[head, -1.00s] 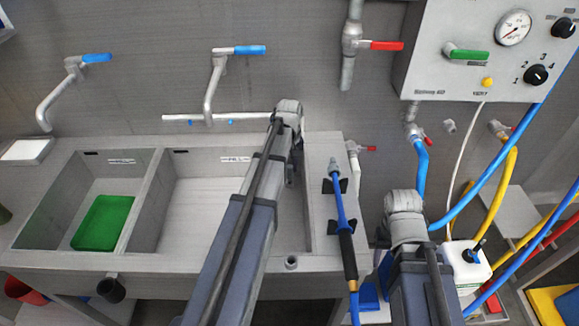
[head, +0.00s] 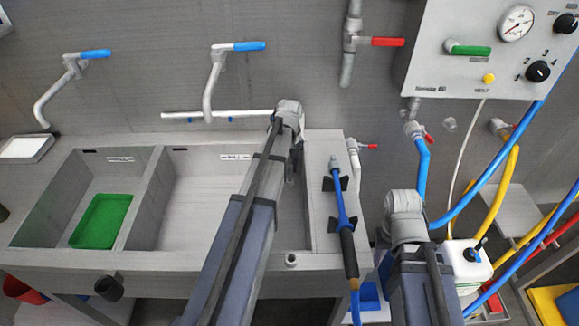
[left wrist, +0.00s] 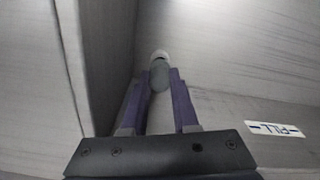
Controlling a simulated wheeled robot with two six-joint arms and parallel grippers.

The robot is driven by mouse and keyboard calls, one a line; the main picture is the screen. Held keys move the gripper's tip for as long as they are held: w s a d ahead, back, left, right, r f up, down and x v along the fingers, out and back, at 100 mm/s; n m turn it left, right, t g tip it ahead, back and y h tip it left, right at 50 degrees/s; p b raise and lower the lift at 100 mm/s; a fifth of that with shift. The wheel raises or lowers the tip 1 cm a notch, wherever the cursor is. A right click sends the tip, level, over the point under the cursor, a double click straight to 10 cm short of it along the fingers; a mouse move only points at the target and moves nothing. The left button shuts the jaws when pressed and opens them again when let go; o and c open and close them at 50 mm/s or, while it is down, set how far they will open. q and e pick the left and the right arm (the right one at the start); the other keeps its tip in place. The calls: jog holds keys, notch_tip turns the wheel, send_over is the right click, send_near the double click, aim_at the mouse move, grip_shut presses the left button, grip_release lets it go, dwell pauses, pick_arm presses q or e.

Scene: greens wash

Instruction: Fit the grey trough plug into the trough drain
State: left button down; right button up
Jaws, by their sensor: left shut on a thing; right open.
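The grey trough plug (left wrist: 158,76) shows in the left wrist view as a small rounded grey piece between the fingertips, with a paler end beyond it. My left gripper (left wrist: 160,88) is shut on it. In the head view my left arm reaches over the right side of the large trough basin (head: 190,200), and the left gripper (head: 290,168) is mostly hidden by the arm. The plug is hidden there. I cannot make out the trough drain in either view. My right gripper (head: 382,238), open, is largely hidden by its own arm, right of the trough.
The left basin holds a green tray (head: 101,221). A blue hose wand (head: 341,205) lies on the ledge between my arms. Taps and a spout pipe (head: 215,115) are on the back wall. A control panel (head: 470,75) and a white canister (head: 467,262) are at the right.

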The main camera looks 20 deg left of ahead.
aim_at(290, 166)
pick_arm(q)
jog(key=shift+f+b, duration=0.9)
jog(key=shift+f, duration=0.1)
jog(key=c, duration=0.6)
grip_release()
jog(key=shift+r, duration=0.1)
notch_tip(290, 166, up, 8)
jog(key=p, duration=0.8)
